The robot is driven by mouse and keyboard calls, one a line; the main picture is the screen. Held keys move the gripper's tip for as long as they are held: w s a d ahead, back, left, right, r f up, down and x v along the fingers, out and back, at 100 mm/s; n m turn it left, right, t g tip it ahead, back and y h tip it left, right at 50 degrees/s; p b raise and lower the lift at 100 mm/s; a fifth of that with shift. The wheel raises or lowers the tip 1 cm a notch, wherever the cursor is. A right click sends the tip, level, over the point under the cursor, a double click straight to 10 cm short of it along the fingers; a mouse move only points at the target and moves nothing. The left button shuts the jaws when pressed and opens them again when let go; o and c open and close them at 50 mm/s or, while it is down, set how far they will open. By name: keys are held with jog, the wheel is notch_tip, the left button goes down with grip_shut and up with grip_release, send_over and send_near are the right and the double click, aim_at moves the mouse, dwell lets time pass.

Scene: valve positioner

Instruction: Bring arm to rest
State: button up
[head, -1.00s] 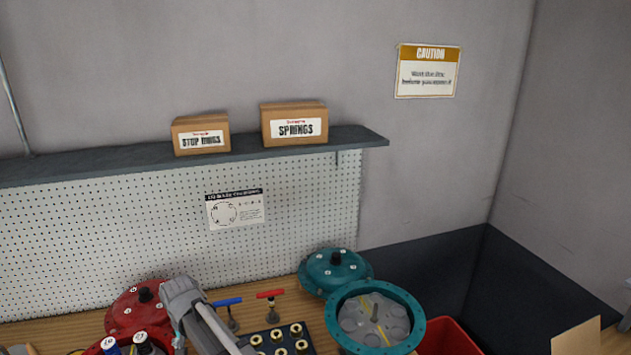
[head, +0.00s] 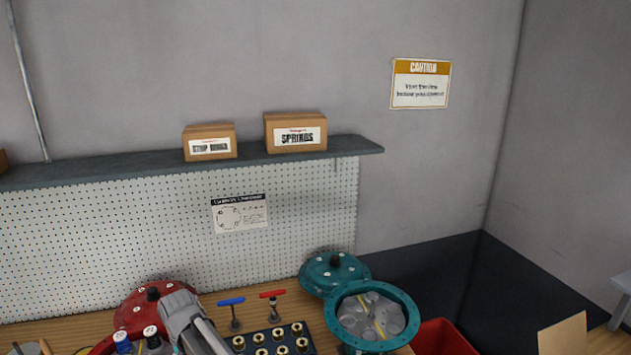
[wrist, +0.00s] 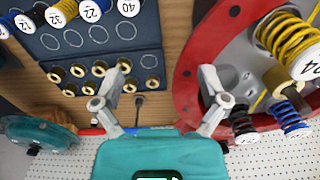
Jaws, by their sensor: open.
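My gripper (wrist: 160,103) shows in the wrist view with its two fingers spread apart and nothing between them. It hangs over the wooden bench, between a dark tray of brass fittings and a red round housing (wrist: 190,75). In the head view my arm reaches over the bench at the bottom left, and the gripper's fingertips cannot be made out there.
A teal open housing (head: 413,318), a teal cover (head: 334,272), a red cover (head: 135,312), a fitting tray (head: 275,342) and blue (head: 231,301) and red T-handles (head: 272,293) crowd the bench. A red bin (head: 445,338) stands right. Several numbered springs (wrist: 288,38) sit in the red housing.

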jog(key=w+d+f+m+b, duration=0.1)
jog(key=w+d+f+b, duration=0.1)
jog(key=d, duration=0.6)
jog(key=w+d+f+b, duration=0.1)
jog(key=w+d, duration=0.1)
jog(key=d, duration=0.6)
jog(key=s+d+f+b, duration=0.2)
jog(key=d, duration=0.8)
jog(key=s+d+f+m+b, duration=0.1)
jog(key=s+d+f+b, duration=0.1)
jog(key=d, duration=0.9)
jog(key=s+d+f+m+b, duration=0.1)
jog(key=s+d+f+b, duration=0.2)
jog(key=d, duration=0.8)
jog(key=shift+d, duration=0.15)
jog(key=shift+w, duration=0.1)
jog(key=c, duration=0.5)
